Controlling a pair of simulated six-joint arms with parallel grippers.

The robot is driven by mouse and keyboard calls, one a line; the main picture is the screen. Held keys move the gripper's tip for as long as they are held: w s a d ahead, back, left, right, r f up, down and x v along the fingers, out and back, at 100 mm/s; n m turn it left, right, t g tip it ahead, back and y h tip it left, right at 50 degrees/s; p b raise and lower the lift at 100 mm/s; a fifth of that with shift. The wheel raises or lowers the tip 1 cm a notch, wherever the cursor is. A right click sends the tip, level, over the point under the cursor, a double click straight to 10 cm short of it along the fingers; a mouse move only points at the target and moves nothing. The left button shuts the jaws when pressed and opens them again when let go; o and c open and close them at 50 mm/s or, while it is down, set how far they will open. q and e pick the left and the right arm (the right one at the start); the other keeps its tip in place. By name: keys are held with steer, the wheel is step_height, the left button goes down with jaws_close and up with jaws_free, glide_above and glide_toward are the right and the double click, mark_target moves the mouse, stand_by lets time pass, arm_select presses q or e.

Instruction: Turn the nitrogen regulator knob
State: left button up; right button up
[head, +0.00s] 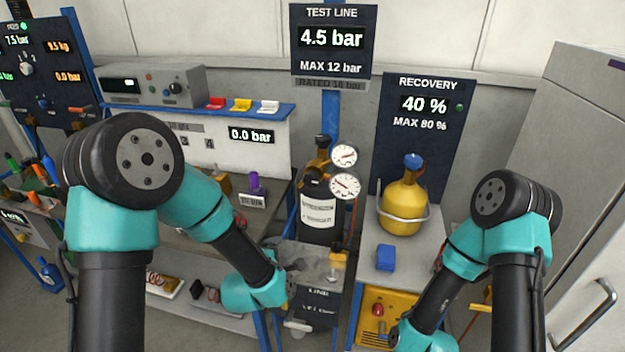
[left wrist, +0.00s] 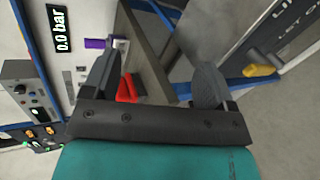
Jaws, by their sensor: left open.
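The nitrogen cylinder (head: 318,214) stands at the centre of the head view, dark with a white label. Two round white gauges (head: 345,185) sit at its upper right, beside brass-coloured fittings. A dark rounded part (head: 313,178) is at its top; I cannot tell whether it is the regulator knob. My left gripper (head: 291,284) is below and left of the cylinder, apart from it and partly hidden by its wrist. In the left wrist view its fingers (left wrist: 155,80) are spread and hold nothing. My right wrist is at the bottom edge of the head view; its jaws do not show.
A yellow recovery cylinder (head: 403,206) stands right of the nitrogen cylinder, with a blue block (head: 386,257) in front. A workbench (head: 275,205) lies to the left. In the left wrist view, a red part (left wrist: 128,88) shows beyond the fingers. A grey cabinet (head: 585,150) borders the right.

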mark_target(312, 180)
arm_select(q)
steer(key=d+r+n+t, duration=0.2)
steer(key=d+r+n, duration=0.1)
steer(key=r, duration=0.3)
steer(key=w+d+r+n+t, duration=0.1)
steer(key=d+r+n+t, duration=0.1)
steer(key=r, duration=0.5)
steer(key=shift+d+r+n+t+h, duration=0.25)
steer(key=shift+d+n+h, duration=0.2)
steer(key=shift+n, duration=0.55)
steer(key=shift+f, duration=0.1)
steer(key=x, duration=1.7)
steer(key=shift+w+a, duration=0.1)
steer(key=shift+w, duration=0.1)
steer(key=c, duration=0.9)
